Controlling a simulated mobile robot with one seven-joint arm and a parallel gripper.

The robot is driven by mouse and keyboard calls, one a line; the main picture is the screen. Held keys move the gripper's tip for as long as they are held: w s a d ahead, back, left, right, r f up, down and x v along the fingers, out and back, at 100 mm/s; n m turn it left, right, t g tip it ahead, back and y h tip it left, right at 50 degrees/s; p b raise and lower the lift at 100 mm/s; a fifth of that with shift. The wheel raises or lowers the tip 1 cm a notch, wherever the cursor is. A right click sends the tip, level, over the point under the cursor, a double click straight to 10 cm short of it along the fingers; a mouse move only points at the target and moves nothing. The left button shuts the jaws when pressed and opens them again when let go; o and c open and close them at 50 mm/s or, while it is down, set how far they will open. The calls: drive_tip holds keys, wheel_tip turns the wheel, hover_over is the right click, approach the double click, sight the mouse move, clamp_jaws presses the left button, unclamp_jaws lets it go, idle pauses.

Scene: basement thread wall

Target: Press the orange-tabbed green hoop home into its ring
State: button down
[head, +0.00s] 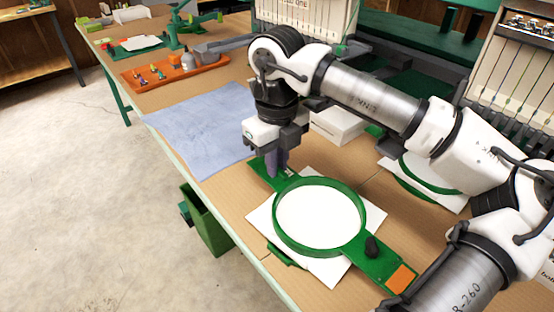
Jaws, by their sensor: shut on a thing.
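The orange-tabbed green hoop (360,222) lies over a white cloth (320,220) near the table's front edge. One arm of the hoop runs to the lower right and bears a black knob (373,247) and an orange tab (401,278). Another green arm runs to the upper left. My gripper (277,168) points down at that upper-left arm and is shut on it. Its fingertips partly hide the grip. A green piece (285,257) shows under the cloth's front edge. The ring under the cloth is mostly hidden, so I cannot tell how deep the hoop sits.
A blue cloth (200,128) lies left of my gripper. An orange tray (150,77) with small items stands farther back. Another green hoop on white cloth (415,180) is partly behind my arm. A white box (338,124) stands behind the hoop. A green bin (205,222) hangs at the table's front edge.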

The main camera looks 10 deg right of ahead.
drive_tip(key=shift+f+b, duration=0.5)
idle(0.4)
drive_tip(key=c, duration=1.4)
unclamp_jaws()
drive_tip(key=shift+a+r, duration=0.1)
wheel_tip(320, 180, up, 8)
drive_tip(key=p, duration=0.5)
drive_tip(key=shift+s+r, duration=0.1)
drive_tip(key=shift+s, duration=0.1)
